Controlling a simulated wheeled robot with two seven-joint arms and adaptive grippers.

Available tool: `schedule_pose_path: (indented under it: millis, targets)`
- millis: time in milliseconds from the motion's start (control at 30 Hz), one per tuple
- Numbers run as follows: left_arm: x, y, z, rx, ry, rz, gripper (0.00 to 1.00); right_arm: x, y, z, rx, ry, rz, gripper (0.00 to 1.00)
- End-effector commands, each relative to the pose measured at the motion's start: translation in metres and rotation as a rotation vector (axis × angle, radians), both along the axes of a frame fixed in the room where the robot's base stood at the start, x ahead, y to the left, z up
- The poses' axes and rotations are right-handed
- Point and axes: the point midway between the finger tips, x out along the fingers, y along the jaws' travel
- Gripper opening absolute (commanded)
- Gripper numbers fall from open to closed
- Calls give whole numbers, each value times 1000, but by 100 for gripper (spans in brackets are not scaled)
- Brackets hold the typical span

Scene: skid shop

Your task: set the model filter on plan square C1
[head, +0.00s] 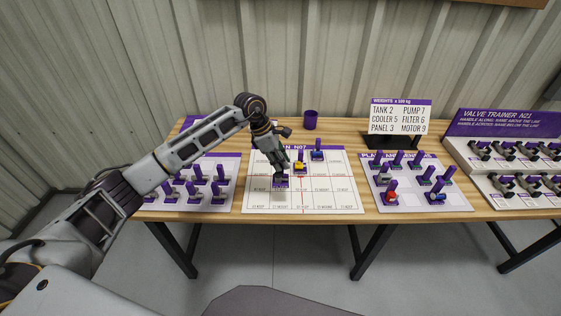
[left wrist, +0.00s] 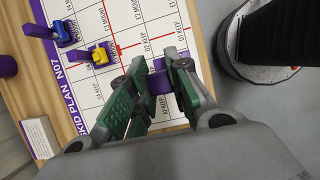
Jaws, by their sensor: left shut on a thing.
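The skid plan (head: 335,190) is a white gridded sheet with red lines in the middle of the table; it also shows in the left wrist view (left wrist: 120,20). My left gripper (head: 280,175) is over its left part, pointing down. It is shut on a purple-handled model (head: 281,183), whose purple handle (left wrist: 161,86) shows between the green fingers (left wrist: 150,95) in the left wrist view. The fingers hide most of the model, so I cannot tell its type or whether it touches the sheet. Square C1's label is not readable. My right gripper is not in view.
A yellow model (head: 299,166) and a blue model (head: 317,154) stand on the plan's back part. Boards with several purple-handled pieces lie left (head: 195,202) and right (head: 414,201). A purple cup (head: 310,119), a weights sign (head: 400,117) and a valve trainer (head: 508,124) stand behind and right.

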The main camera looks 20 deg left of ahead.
Motion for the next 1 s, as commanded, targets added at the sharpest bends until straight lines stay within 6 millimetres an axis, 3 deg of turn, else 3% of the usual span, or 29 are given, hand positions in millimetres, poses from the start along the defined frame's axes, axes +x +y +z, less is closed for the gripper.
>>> schedule_pose_path:
  millis: [1000]
  targets:
    - [0, 0, -31, -1, -1, 0, 0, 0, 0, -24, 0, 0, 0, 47]
